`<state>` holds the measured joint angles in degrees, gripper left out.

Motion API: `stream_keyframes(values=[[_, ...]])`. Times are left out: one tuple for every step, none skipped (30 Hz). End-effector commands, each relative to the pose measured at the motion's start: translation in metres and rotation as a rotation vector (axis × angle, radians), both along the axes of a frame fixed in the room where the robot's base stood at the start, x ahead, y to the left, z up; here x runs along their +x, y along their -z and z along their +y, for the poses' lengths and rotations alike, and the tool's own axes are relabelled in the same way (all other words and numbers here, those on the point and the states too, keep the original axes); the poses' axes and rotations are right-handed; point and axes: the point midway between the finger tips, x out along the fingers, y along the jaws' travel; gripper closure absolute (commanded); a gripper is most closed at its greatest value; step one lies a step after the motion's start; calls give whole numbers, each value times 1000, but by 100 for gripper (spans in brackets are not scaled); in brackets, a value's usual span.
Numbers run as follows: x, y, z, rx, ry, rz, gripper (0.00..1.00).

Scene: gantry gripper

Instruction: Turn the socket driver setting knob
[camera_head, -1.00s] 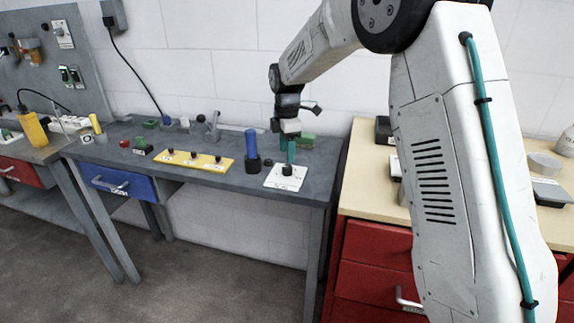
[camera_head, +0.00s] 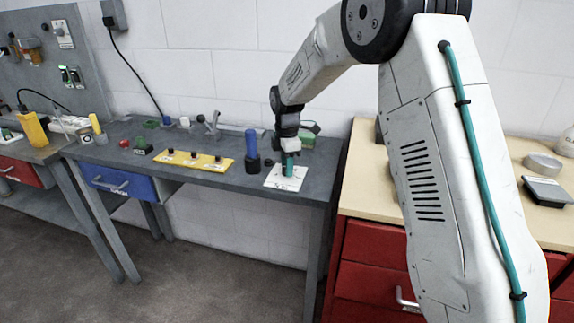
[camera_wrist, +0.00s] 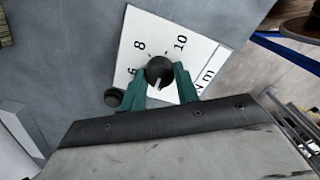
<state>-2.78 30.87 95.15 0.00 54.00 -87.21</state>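The setting knob (camera_wrist: 159,71) is a round black knob with a pale pointer line, on a white dial plate (camera_wrist: 135,43) marked 6, 8, 10 and "N m". In the head view the dial plate (camera_head: 277,182) lies near the right front of the grey workbench. My gripper (camera_wrist: 160,80) has green fingers, one on each side of the knob, spread about its width. In the head view my gripper (camera_head: 288,168) is down at the plate and covers the knob. Whether both fingers press on the knob is hard to tell.
A blue-handled driver (camera_head: 252,146) stands just left of the plate. A small black round piece (camera_wrist: 113,97) sits beside the left finger. A yellow strip with black knobs (camera_head: 197,161) lies further left. A wooden-topped red cabinet (camera_head: 357,172) stands to the right.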

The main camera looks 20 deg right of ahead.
Motion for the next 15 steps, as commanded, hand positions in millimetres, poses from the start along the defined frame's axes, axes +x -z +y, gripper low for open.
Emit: stream_keyframes(values=[[0, 0, 0, 0, 2, -1, 92], [0, 0, 0, 0, 4, -1, 92], [0, 0, 0, 0, 8, -1, 92], [0, 0, 0, 0, 13, -1, 92], [0, 0, 0, 0, 19, -1, 92], [0, 0, 0, 0, 29, -1, 92], [0, 0, 0, 0, 38, -1, 92], [0, 0, 0, 0, 50, -1, 92], [0, 0, 0, 0, 67, -1, 92], [0, 0, 0, 0, 82, -1, 92], [0, 0, 0, 0, 100, -1, 92], [1, -1, 0, 0, 125, -1, 92], [1, -1, 0, 0, 145, -1, 92], [1, -1, 0, 0, 168, -1, 92], [1, -1, 0, 0, 200, -1, 92]])
